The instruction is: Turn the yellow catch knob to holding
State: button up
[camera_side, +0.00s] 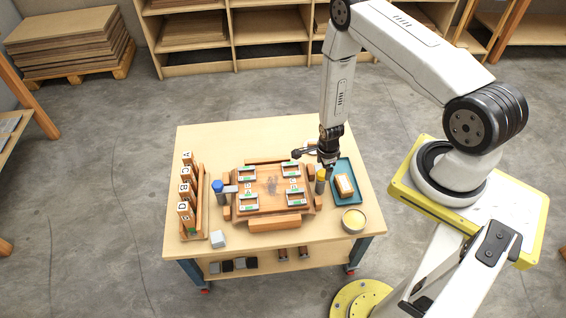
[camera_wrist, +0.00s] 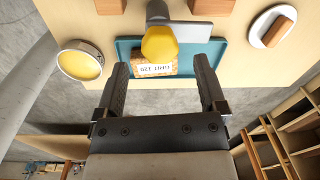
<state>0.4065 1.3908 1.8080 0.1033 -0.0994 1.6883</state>
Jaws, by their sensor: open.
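The yellow catch knob (camera_wrist: 159,43) is faceted and sits by a grey plate (camera_wrist: 205,32) in the wrist view. In the side view the knob (camera_side: 320,176) stands at the right end of the wooden fixture (camera_side: 271,222), just below my gripper (camera_side: 327,164). My gripper in the wrist view (camera_wrist: 161,64) is open, its fingers on either side of the knob's line, with nothing between the tips. The knob appears ahead of the fingertips; I cannot tell the gap. Whether the catch is at holding does not show clearly. A blue knob (camera_side: 217,186) stands at the fixture's left end.
A teal tray (camera_side: 351,200) with a labelled block (camera_side: 345,186) lies right of the knob. A bowl of yellow stuff (camera_side: 354,219) is at the table's front right. A rack of lettered pieces (camera_side: 187,192) and a grey cube (camera_side: 218,239) are left. The back-left table is clear.

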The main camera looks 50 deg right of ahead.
aim_at(323, 173)
jog(key=shift+f, duration=1.7)
grip_shut()
